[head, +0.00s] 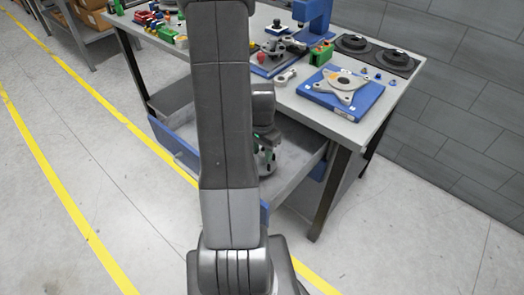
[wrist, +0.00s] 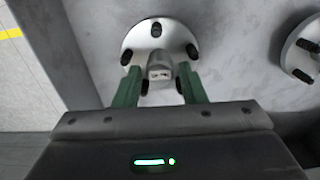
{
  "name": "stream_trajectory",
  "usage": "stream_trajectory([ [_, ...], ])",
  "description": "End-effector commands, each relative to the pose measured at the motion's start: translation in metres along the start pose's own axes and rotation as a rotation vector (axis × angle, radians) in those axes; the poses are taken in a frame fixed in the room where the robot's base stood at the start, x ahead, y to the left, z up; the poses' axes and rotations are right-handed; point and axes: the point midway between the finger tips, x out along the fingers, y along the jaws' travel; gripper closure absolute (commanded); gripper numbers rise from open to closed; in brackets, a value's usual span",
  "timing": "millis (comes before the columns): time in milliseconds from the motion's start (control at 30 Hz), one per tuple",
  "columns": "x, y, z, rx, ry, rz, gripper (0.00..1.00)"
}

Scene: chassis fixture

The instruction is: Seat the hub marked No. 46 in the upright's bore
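A silver hub (wrist: 136,40) with a round flange, several black studs and a central boss lies in the open drawer. A small label on its boss is too small to read. My gripper (wrist: 159,68) is open, its green fingers on either side of the boss with a visible gap at each side. In the head view my arm partly hides the gripper and the hub area. A second similar hub (wrist: 301,48) lies to the right in the drawer. A grey lobed part with a central hole, seemingly the upright (head: 343,84), lies on a blue plate on the bench.
The open drawer (head: 296,146) has raised walls around the hubs, below the bench top (head: 318,113). Two dark discs (head: 355,42) (head: 391,58) lie at the bench's back right. A blue press (head: 313,15), a green box (head: 321,54) and small parts stand further left.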

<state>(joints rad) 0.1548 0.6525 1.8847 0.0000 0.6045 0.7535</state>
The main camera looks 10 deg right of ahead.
Motion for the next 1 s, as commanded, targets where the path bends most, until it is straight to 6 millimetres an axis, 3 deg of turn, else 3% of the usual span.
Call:
stream_trajectory([
  [33,0.000,0.000,0.000,0.000,0.000,0.000,0.63],
  [200,0.000,0.000,0.000,0.000,0.000,0.000,0.96],
  [1000,-0.021,0.000,-0.001,0.000,0.002,-0.001,0.97],
])
